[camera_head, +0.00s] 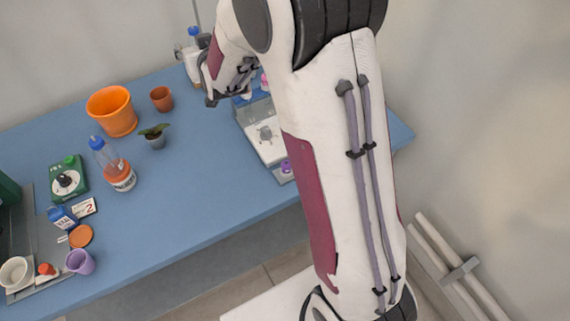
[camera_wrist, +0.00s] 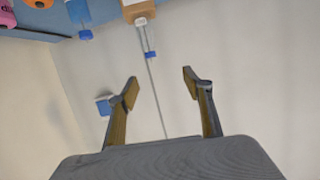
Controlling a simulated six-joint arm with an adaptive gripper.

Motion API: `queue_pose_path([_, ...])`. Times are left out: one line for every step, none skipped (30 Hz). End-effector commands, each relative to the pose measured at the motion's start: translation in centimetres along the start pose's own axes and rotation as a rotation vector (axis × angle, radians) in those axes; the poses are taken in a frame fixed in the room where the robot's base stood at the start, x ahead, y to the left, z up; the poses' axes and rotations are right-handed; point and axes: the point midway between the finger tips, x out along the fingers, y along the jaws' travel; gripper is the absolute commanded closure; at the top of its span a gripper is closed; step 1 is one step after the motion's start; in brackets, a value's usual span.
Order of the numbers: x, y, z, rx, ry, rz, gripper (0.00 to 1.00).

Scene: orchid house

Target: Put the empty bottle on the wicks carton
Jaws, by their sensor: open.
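My gripper (camera_head: 208,85) is open at the back of the blue table; both fingers show apart in the wrist view (camera_wrist: 162,88), with nothing between them. A blue-capped bottle (camera_head: 191,68) stands just left of it, partly hidden. Another blue-capped bottle (camera_head: 113,165), orange inside with a white label, stands left of centre. A small blue-and-white carton (camera_head: 62,217) stands at the left; I cannot read whether it is the wicks carton.
An orange pot (camera_head: 111,111), a small terracotta pot (camera_head: 161,99) and a potted seedling (camera_head: 156,139) stand at the back. A green box with a dial (camera_head: 67,178) and purple cup (camera_head: 80,262) are left. A white device (camera_head: 265,135) is beside my arm. The table's front middle is clear.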

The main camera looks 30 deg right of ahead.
Motion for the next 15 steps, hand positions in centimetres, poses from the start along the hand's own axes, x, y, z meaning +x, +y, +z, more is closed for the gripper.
queue_pose_path([-1.1, -0.1, -0.5, 0.000, -0.015, -0.005, 0.50])
queue_pose_path([-1.6, -0.1, -0.6, 0.000, -0.028, -0.007, 0.50])
queue_pose_path([-2.3, -0.1, -0.8, 0.000, -0.043, -0.011, 0.50])
queue_pose_path([-2.9, -0.2, -0.9, -0.001, -0.055, -0.014, 0.50])
queue_pose_path([-3.4, -0.2, -0.9, -0.001, -0.067, -0.016, 0.50])
queue_pose_path([-4.2, -0.3, -1.0, -0.002, -0.084, -0.020, 0.50])
queue_pose_path([-4.8, -0.3, -1.1, -0.003, -0.095, -0.022, 0.50])
queue_pose_path([-5.4, -0.3, -1.1, -0.004, -0.108, -0.025, 0.50])
queue_pose_path([-6.2, -0.3, -1.2, -0.005, -0.124, -0.028, 0.50])
queue_pose_path([-6.8, -0.4, -1.2, -0.005, -0.137, -0.030, 0.50])
queue_pose_path([-7.5, -0.4, -1.2, -0.006, -0.149, -0.032, 0.50])
queue_pose_path([-8.3, -0.4, -1.2, -0.007, -0.164, -0.035, 0.50])
queue_pose_path([-8.9, -0.4, -1.2, -0.008, -0.176, -0.037, 0.50])
queue_pose_path([-9.6, -0.4, -1.2, -0.008, -0.188, -0.039, 0.50])
queue_pose_path([-10.5, -0.4, -1.1, -0.010, -0.205, -0.041, 0.50])
